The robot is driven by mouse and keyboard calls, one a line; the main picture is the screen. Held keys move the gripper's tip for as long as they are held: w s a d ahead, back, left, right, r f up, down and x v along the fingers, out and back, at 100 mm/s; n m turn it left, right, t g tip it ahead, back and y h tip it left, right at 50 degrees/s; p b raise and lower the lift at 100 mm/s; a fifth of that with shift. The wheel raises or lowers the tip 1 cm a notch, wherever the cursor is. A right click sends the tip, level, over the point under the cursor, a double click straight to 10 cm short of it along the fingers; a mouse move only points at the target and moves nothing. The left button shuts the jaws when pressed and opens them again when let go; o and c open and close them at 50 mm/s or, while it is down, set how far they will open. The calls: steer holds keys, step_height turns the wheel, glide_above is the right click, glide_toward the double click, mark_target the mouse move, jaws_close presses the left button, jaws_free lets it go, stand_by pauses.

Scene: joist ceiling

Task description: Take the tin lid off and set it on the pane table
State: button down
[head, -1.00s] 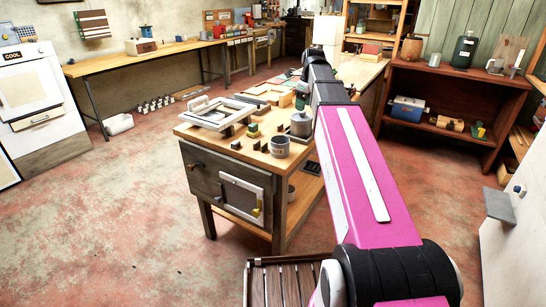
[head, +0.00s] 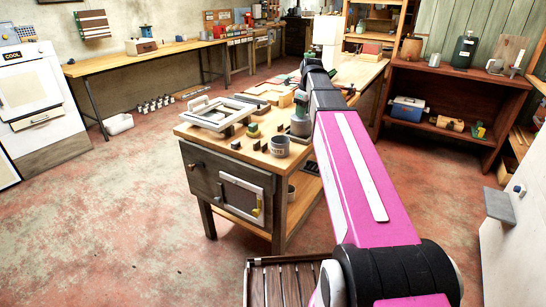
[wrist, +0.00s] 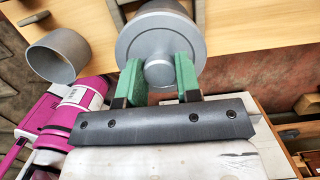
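The tin (head: 300,126) is a grey cylinder standing near the right edge of the wooden workbench. Its round grey lid (wrist: 126,42) with a stubby knob fills the top middle of the wrist view. My gripper (wrist: 160,72) has its two green fingers on either side of the knob, with no gap showing. In the head view my gripper (head: 301,103) is right over the tin. I cannot make out which surface is the pane table.
An open grey cup (head: 279,146) stands left of the tin; it also shows in the wrist view (wrist: 57,55). Small dark blocks and a pale frame (head: 217,115) lie farther left on the bench. A slatted wooden surface (head: 285,283) is at the bottom.

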steer(key=shift+r, duration=0.15)
steer(key=shift+r, duration=3.1)
steer(key=w+a+f, duration=0.3)
steer(key=w+a, duration=0.9)
steer(key=a, duration=0.2)
glide_above(284, 118)
steer(key=f, duration=0.7)
steer(key=shift+s+d, duration=0.25)
steer(key=shift+s, duration=0.05)
steer(key=shift+f, duration=1.95)
steer(key=shift+f, duration=0.2)
